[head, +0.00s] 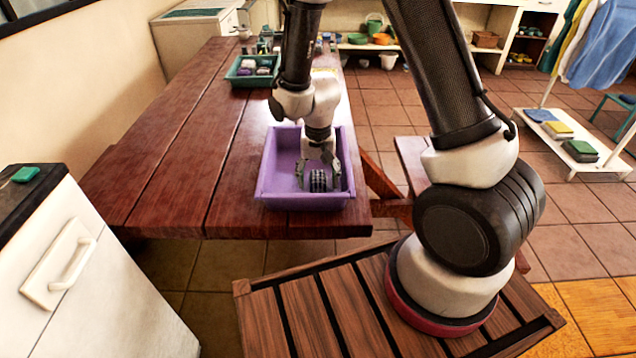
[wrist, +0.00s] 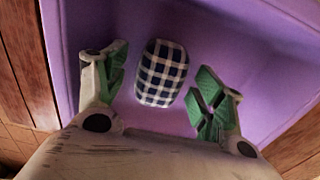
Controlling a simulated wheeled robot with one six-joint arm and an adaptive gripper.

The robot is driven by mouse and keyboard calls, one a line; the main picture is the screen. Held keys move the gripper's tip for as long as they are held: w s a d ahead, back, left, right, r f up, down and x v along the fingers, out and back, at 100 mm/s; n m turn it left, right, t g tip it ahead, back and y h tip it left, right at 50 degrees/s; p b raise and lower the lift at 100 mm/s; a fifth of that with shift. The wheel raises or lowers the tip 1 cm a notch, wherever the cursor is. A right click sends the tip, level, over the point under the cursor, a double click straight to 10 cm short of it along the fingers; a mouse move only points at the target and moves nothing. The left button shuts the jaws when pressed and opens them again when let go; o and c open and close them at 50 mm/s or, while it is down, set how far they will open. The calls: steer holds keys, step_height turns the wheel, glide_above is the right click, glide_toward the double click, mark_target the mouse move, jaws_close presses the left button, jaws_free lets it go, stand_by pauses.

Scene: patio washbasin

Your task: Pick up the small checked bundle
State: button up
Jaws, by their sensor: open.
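The small checked bundle (wrist: 162,73) is dark blue and white and lies on the floor of a purple tub. It also shows in the head view (head: 318,181), between the fingers. My gripper (wrist: 160,95) is open, with its green-padded fingers on either side of the bundle. Gaps show between the bundle and both fingers in the wrist view. In the head view my gripper (head: 318,178) reaches down inside the tub. The purple tub (head: 304,202) stands on the near right end of a dark red wooden table.
The wooden table (head: 165,150) is bare to the left of the tub. A green tray (head: 240,81) with several items stands farther back. A white cabinet (head: 95,275) with a green object (head: 25,174) on top is at the left. A low white rack (head: 590,160) holds folded cloths at the right.

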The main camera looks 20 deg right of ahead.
steer(key=shift+f, duration=0.35)
steer(key=c, duration=1.2)
steer(key=shift+c, duration=0.2)
